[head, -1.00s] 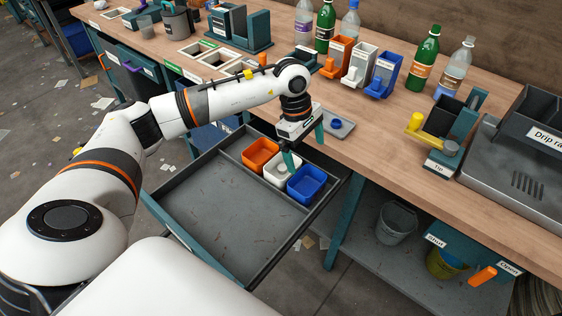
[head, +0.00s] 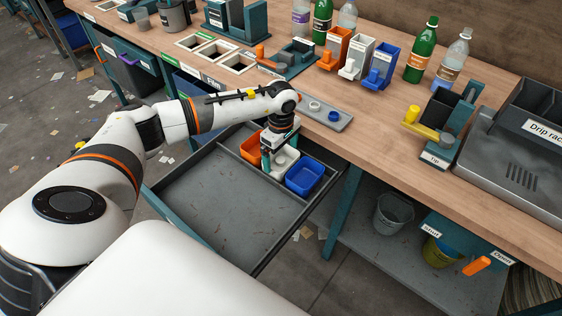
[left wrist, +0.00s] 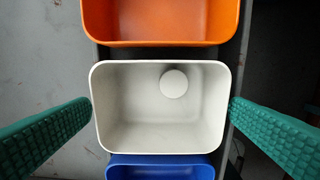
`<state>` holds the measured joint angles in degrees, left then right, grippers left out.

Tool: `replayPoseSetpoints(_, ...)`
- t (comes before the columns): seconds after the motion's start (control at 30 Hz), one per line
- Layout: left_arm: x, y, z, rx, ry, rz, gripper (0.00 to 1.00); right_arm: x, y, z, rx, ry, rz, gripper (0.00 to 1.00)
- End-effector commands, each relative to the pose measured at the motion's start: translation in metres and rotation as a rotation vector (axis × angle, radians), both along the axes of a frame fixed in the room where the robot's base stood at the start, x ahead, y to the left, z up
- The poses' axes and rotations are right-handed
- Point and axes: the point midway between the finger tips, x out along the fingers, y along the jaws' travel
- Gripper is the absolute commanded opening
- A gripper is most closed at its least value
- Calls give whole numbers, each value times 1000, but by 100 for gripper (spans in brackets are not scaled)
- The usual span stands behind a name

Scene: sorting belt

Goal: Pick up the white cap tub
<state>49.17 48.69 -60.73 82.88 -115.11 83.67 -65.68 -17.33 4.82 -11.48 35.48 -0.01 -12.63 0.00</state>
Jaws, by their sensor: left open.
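The white cap tub (head: 291,157) sits in the open drawer between the orange tub (head: 250,150) and the blue tub (head: 305,177). In the left wrist view the white tub (left wrist: 135,133) is centred, with one round white cap (left wrist: 173,83) inside. My left gripper (head: 279,160) is over the white tub and partly hides it in the head view. In the wrist view the open green fingers (left wrist: 161,106) stand at its left and right sides, tips close to the rim. I cannot tell whether they touch it. The right gripper is not in view.
The drawer (head: 225,205) has a wide empty compartment left of the tubs, behind a divider. The workbench edge is just beyond the tubs. A grey plate (head: 338,121) with small rings lies on the bench above the drawer. Bottles and dispensers stand farther back.

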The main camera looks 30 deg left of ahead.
Motion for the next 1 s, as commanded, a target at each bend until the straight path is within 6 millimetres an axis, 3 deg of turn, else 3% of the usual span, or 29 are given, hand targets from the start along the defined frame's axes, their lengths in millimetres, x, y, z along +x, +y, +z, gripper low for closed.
replayPoseSetpoints(0.13, 0, -1, -12, -2, 0, 0, 100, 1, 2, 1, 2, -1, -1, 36)
replayPoseSetpoints(0.37, 0, -1, -12, -1, -1, -1, 98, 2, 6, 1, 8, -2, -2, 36)
replayPoseSetpoints(0.5, 0, -1, -12, -1, -1, -1, 75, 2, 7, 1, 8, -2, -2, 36)
replayPoseSetpoints(0.57, 0, -1, -12, -1, -1, -1, 69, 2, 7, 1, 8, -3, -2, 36)
replayPoseSetpoints(0.87, 0, -1, -11, -1, -2, 0, 69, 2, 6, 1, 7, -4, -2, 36)
replayPoseSetpoints(1.0, 1, 0, 3, 0, -5, -1, 69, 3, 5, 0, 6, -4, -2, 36)
